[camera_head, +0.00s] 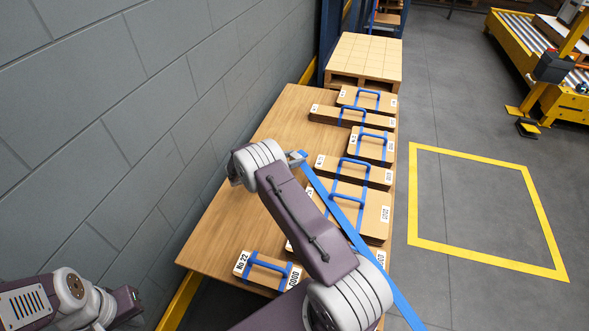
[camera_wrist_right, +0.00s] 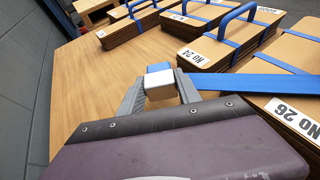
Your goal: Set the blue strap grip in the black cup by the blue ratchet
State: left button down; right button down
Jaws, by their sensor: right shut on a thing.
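My right gripper (camera_head: 297,157) is shut on the blue strap grip, above the left-middle of the wooden table. In the right wrist view its fingers (camera_wrist_right: 160,88) close around the pale and blue block of the strap grip (camera_wrist_right: 159,68). The blue strap (camera_head: 352,232) runs taut from the grip down to the right, over the table's right edge and out of the picture. It also shows in the right wrist view (camera_wrist_right: 265,83). Only links of my left arm show at the lower left; its fingers do not. I see no black cup and no blue ratchet.
Several cardboard stacks with blue handles, such as one labelled No 22 (camera_head: 266,272), line the wooden table's (camera_head: 225,225) right side. A grey block wall (camera_head: 120,120) stands close on the left. A pallet (camera_head: 365,58) stands behind. The table's left part is bare.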

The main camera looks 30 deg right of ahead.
aim_at(294, 171)
notch_tip(294, 171, down, 4)
jog(key=shift+f+b, duration=0.1)
jog(key=shift+b, duration=1.15)
jog(key=shift+r, duration=0.2)
jog(key=shift+f, duration=0.1)
jog(key=c, duration=0.9)
grip_release()
jog(key=shift+o, duration=0.2)
